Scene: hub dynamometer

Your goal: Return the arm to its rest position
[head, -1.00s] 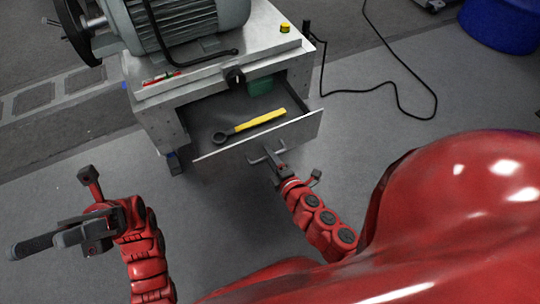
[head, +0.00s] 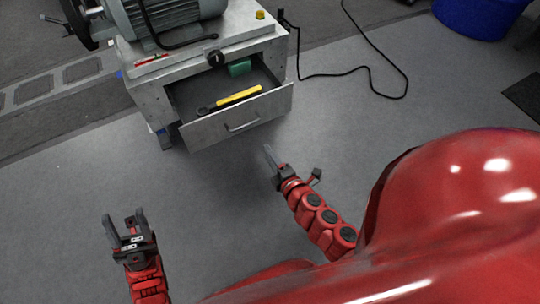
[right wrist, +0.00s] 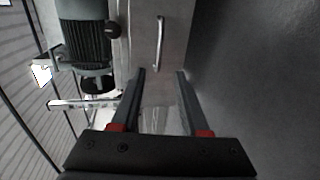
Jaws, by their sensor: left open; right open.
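My left gripper (head: 125,230) is open and empty over the floor at the lower left of the head view, its fingers pointing away from me. My right gripper (head: 269,155) is in front of the open drawer (head: 217,127), apart from its handle (head: 242,126). In the right wrist view, the right gripper's fingers (right wrist: 162,75) are spread with nothing between them. The drawer handle (right wrist: 159,45) shows beyond the fingertips there. A wrench with a yellow grip (head: 238,96) and a green item (head: 239,67) lie in the drawer.
A metal bench (head: 150,104) carries a grey motor (head: 178,12), a red tool (head: 152,59) and a yellow button (head: 260,14). A black cable (head: 372,96) lies on the floor to the right. A blue bin (head: 480,15) stands at the upper right. The floor between my grippers is clear.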

